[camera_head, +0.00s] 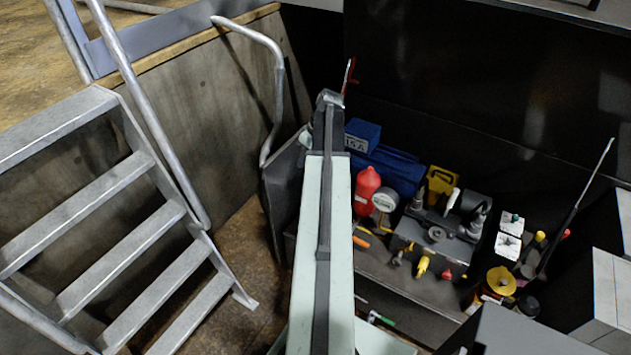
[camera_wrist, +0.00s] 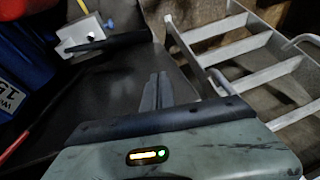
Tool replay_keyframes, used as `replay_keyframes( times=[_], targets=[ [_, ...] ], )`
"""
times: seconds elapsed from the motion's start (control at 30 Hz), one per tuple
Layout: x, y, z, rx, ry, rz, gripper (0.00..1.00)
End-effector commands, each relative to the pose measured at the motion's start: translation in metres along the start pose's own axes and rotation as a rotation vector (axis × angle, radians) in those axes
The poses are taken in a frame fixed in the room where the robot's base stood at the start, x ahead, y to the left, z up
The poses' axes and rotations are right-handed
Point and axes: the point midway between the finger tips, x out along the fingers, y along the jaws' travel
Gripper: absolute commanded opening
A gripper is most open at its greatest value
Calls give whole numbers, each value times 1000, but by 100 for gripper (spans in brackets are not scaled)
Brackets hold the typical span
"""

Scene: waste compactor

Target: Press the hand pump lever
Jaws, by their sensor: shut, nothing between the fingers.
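A grey pump-like block (camera_head: 437,235) with a round gauge (camera_head: 385,199) sits on the bench in the head view. A long thin dark rod (camera_head: 575,195) with a pale tip leans up at the far right; I cannot tell whether it is the pump lever. A thin red-handled rod (camera_head: 348,76) shows just beyond my arm's far end, and a red rod (camera_wrist: 28,132) shows at the left of the wrist view. My gripper (camera_wrist: 156,82) is shut and empty in the wrist view, above a dark surface. In the head view my arm hides its fingertips.
A metal stair (camera_head: 90,225) with handrails stands at left; it also shows in the wrist view (camera_wrist: 250,60). Blue cases (camera_head: 385,165), a red bottle (camera_head: 367,188) and a yellow object (camera_head: 440,182) crowd the bench. A dark wall (camera_head: 480,90) stands behind. Grey boxes (camera_head: 605,290) stand at right.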

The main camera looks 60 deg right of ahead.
Motion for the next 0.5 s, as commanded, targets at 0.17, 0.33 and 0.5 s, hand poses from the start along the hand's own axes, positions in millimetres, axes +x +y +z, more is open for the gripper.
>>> replay_keyframes(
  times=[0.17, 0.33, 0.5],
  targets=[
    [-36, 64, 54, -2, 66, 21, 0],
    [-42, 72, 65, -8, 78, 26, 0],
    [-42, 71, 64, -8, 77, 26, 0]
  ],
)
